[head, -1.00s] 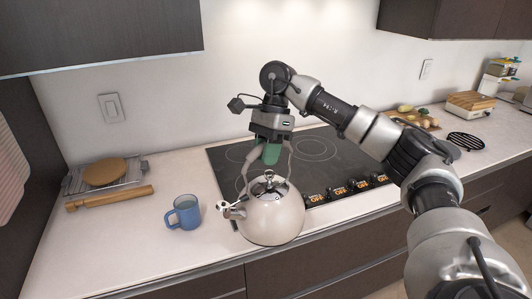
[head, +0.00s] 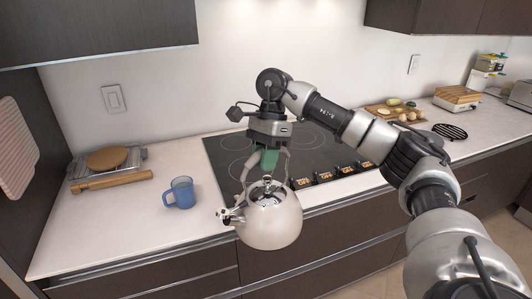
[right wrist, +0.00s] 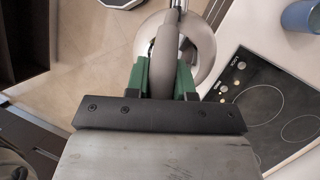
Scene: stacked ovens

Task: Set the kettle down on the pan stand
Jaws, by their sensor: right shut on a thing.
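The cream kettle (head: 270,222) has a shiny lid and a tall grey handle. My right gripper (head: 264,160) is shut on the top of this handle and holds the kettle upright. In the head view the kettle covers part of the counter's front edge. In the right wrist view the green fingers (right wrist: 163,78) close on both sides of the handle, with the kettle body (right wrist: 201,45) below. The pan stand, a round black rack (head: 450,131), lies flat on the counter far to the right, apart from the kettle. My left gripper is not in view.
A black cooktop (head: 225,160) lies behind the kettle. A blue mug (head: 180,193) stands to its left, near a rolling pin (head: 112,181). A board with food (head: 388,111) and a wooden-topped box (head: 458,97) are near the rack.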

